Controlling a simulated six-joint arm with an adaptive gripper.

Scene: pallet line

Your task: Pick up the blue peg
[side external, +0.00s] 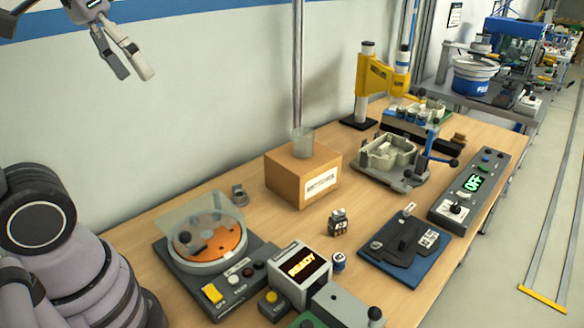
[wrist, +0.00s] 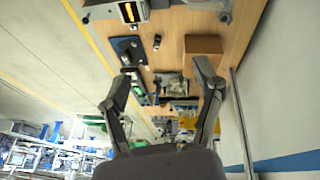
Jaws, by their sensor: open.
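My gripper (side external: 134,75) is open and empty, high at the upper left of the side view, well above the bench. In the wrist view its two fingers are spread apart (wrist: 160,88) with nothing between them. I cannot pick out a blue peg with certainty. A small blue cylinder with a pale top (side external: 338,262) stands on the bench beside the READY display box (side external: 302,274), far from my gripper. No clear blue peg shows in the wrist view.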

